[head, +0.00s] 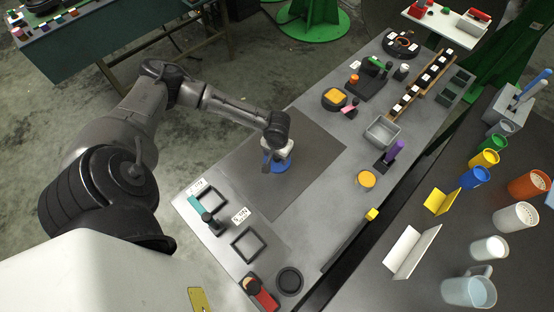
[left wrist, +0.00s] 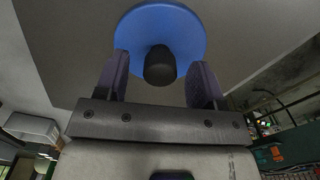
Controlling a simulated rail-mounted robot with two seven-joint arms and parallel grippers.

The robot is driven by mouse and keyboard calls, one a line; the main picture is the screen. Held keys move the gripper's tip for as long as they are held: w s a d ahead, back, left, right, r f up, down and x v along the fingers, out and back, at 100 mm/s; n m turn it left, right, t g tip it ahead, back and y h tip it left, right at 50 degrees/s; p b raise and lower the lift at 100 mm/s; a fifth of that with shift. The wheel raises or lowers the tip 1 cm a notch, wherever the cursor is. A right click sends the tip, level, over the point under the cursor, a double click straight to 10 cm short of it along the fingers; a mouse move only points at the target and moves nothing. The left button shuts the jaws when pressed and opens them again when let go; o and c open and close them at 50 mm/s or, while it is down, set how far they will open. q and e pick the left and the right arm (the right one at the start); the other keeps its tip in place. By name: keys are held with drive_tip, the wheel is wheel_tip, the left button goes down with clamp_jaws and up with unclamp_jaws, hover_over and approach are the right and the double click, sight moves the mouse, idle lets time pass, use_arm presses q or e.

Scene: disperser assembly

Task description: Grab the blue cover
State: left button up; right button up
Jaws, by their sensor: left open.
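The blue cover (left wrist: 184,22) is a round blue disc with a dark knob in its middle. In the left wrist view the two fingers of my left gripper (left wrist: 160,82) stand apart, one on each side of the knob, and the gripper is open. In the head view the blue cover (head: 279,166) lies on the dark mat under my left gripper (head: 272,158), which hides part of it. I cannot tell whether the fingers touch the cover. My right gripper is not in view.
The grey table (head: 232,280) holds square frames, a grey tray (head: 382,132), a purple-topped part (head: 394,150) and a wooden rack (head: 420,85). Cups stand on the dark table at right. The dark mat (head: 310,160) is clear around the cover.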

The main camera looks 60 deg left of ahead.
use_arm(q)
drive_tip(key=shift+f, duration=0.8)
clamp_jaws()
